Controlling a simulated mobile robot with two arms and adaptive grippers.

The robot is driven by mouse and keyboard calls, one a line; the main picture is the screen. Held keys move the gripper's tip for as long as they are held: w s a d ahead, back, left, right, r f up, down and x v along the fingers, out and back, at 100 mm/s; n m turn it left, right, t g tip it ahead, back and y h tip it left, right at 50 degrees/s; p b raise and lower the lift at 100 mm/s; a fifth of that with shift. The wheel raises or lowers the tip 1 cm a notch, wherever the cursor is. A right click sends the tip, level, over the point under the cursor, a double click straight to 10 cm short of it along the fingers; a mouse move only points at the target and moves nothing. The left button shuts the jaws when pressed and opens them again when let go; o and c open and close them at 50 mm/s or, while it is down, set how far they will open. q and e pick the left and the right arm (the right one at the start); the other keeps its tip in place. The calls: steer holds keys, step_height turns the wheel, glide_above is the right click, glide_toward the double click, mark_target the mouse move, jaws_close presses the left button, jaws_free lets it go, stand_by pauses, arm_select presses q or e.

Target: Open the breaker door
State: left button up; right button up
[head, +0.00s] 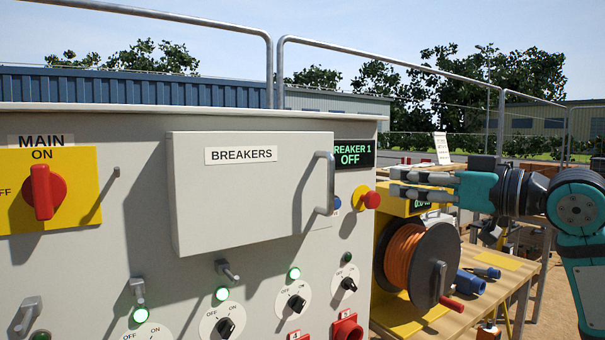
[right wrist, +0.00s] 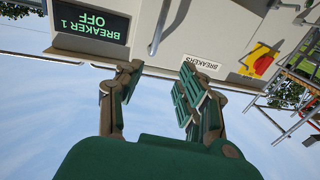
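The breaker door (head: 245,200) is a light grey raised cover labelled BREAKERS on the front of the grey panel. It looks shut. Its vertical metal handle (head: 326,183) is on the door's right side. My right gripper (head: 394,182) is to the right of the handle, apart from it, with its fingers pointing left. In the right wrist view, which is upside down, the fingers (right wrist: 160,76) are spread with nothing between them, and the handle (right wrist: 159,28) shows beyond them. My left gripper is not in view.
A red-and-yellow stop button (head: 370,199) and the BREAKER 1 OFF display (head: 354,155) are just right of the door. Knobs, green lamps and a red MAIN switch (head: 43,192) project from the panel. An orange cable reel (head: 405,255) stands on a wooden table below my right gripper.

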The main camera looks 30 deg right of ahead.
steer(key=p, duration=0.2)
glide_toward(333, 173)
steer(key=p+x, duration=0.1)
steer(key=x, duration=0.1)
steer(key=p+x, duration=0.3)
steer(key=p, duration=0.1)
steer(key=shift+w+a+r, duration=0.1)
steer(key=shift+w+r, duration=0.2)
steer(key=shift+w, duration=0.1)
steer(key=x, duration=0.2)
steer(key=p+x, duration=0.1)
steer(key=x, duration=0.1)
steer(key=shift+w+a+f+p, duration=0.1)
steer(key=shift+w+f+p, duration=0.2)
steer(key=shift+w, duration=0.1)
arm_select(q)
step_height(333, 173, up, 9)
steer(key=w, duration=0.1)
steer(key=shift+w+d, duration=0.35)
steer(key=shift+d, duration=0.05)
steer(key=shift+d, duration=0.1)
arm_select(e)
jaws_close()
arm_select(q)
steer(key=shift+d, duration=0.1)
arm_select(e)
steer(key=shift+w, duration=0.1)
